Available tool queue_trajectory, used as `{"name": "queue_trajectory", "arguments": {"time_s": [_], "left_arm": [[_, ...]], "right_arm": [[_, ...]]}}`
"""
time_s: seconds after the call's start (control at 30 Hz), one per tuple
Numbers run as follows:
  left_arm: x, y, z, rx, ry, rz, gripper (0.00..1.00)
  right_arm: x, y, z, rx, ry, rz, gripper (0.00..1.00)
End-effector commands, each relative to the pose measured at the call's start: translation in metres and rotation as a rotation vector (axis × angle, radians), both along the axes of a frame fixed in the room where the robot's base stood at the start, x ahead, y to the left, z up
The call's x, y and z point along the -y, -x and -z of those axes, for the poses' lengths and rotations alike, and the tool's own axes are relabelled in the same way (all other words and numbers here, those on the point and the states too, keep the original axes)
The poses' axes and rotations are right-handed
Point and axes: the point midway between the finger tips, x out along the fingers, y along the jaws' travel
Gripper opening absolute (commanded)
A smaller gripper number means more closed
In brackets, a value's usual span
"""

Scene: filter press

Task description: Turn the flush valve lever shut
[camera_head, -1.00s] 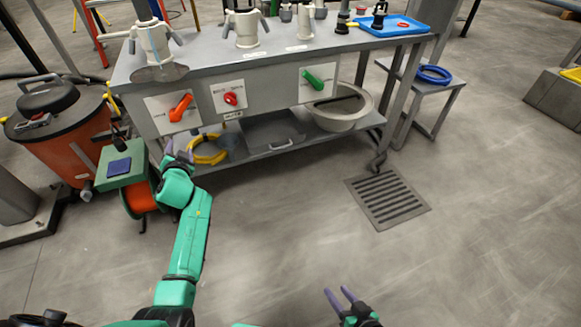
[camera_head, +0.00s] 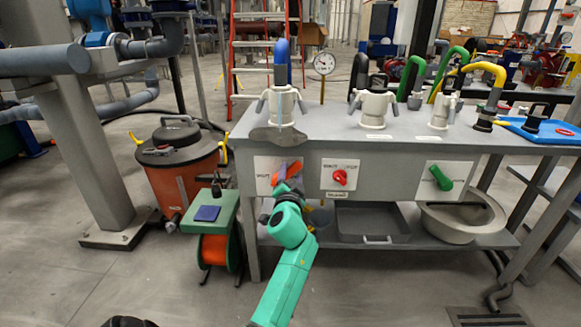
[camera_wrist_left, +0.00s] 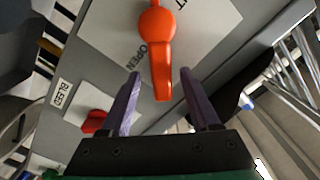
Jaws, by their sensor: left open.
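An orange lever (camera_head: 293,171) sits on a white plate at the left of the bench's front panel. It shows large in the left wrist view (camera_wrist_left: 158,45), on a plate marked OPEN; its end points toward my gripper. My left gripper (camera_head: 284,178) is at this lever, open, its purple fingers partly hiding it in the head view. In the wrist view the two fingers (camera_wrist_left: 160,74) stand on either side of the lever's end, with gaps on both sides. I cannot read which lever is named flush. My right gripper is out of view.
A red knob (camera_head: 340,177) and a green lever (camera_head: 441,178) are farther right on the panel. White fittings stand on the bench top (camera_head: 330,125). A green-topped hose reel (camera_head: 212,214) and an orange drum (camera_head: 180,175) stand left. A grey tray (camera_head: 372,222) lies below.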

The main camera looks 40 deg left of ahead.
Motion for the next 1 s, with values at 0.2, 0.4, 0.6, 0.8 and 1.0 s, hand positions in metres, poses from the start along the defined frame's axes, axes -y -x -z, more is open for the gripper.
{"name": "queue_trajectory", "arguments": {"time_s": [0.2,0.4,0.6,0.8,1.0], "left_arm": [[0.0016,0.0002,0.0,0.0,-0.001,-0.001,0.62],[0.0014,0.0002,0.0001,-0.001,-0.001,0.0,0.2],[0.0013,0.0001,0.0003,-0.001,0.0,-0.001,0.0],[0.0013,0.0001,0.0004,-0.001,0.0,-0.001,0.0],[0.0013,0.0002,0.0005,-0.001,0.0,-0.001,0.0]], "right_arm": [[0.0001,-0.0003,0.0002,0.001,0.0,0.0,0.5],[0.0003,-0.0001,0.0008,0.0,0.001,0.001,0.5],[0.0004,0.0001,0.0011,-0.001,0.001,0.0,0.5],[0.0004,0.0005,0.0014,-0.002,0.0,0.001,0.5],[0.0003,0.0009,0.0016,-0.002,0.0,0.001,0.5]]}}
